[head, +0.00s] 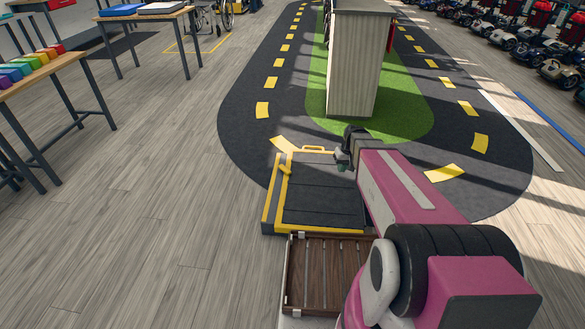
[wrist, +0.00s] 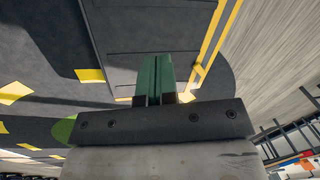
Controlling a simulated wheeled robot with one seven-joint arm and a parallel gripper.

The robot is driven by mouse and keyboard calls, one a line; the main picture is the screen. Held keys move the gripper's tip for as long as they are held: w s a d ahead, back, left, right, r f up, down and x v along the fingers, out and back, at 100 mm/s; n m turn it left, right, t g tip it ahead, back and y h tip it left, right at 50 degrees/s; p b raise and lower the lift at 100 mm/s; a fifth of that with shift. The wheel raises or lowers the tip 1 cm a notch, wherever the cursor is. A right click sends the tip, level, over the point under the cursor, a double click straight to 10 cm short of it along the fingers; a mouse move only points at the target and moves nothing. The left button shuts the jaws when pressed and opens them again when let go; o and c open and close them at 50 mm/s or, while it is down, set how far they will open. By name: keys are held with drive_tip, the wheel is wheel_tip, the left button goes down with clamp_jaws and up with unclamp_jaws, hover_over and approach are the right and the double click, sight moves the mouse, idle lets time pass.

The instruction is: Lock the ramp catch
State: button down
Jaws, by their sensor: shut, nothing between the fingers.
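The ramp (head: 322,205) is a low dark platform with yellow edging, near the middle of the head view. A short yellow lever (head: 285,170), which looks like the catch, sits at its left edge. A yellow handle bar (head: 313,150) stands along its far edge. My gripper (head: 343,166) is above the ramp's far right corner, to the right of the lever and apart from it. In the wrist view its green fingers (wrist: 156,76) are together and empty, over the ramp's dark surface (wrist: 140,25). The lever (wrist: 198,74) shows to their right.
A slatted wooden tray-like panel (head: 325,272) lies just in front of the ramp. A tall pale cabinet (head: 353,75) stands on green turf beyond it. Tables (head: 70,65) stand at the left. Open wooden floor (head: 150,200) lies left of the ramp.

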drive_tip(key=w+a+f+n+y, duration=0.1)
drive_tip(key=w+a+f, duration=0.3)
drive_tip(key=w, duration=0.5)
drive_tip(key=w+a+f+n+y, duration=0.1)
drive_tip(key=w+a+f+n, duration=0.1)
drive_tip(key=w+f, duration=0.6)
drive_tip(key=w+a+f+n+y, duration=0.1)
drive_tip(key=w+a+f, duration=0.25)
drive_tip(key=w, duration=0.65)
drive_tip(key=n+y, duration=0.2)
drive_tip(key=n, duration=0.1)
approach(292, 170)
drive_tip(key=w+d+r, duration=0.3)
drive_tip(key=shift+s+d+r, duration=0.1)
drive_tip(key=shift+s+d, duration=0.05)
drive_tip(key=shift+d, duration=0.05)
drive_tip(key=x, duration=0.9)
drive_tip(key=shift+a+f, duration=0.2)
drive_tip(key=shift+a, duration=0.2)
drive_tip(key=shift+s+a+f, duration=0.1)
drive_tip(key=shift+s+a, duration=1.4)
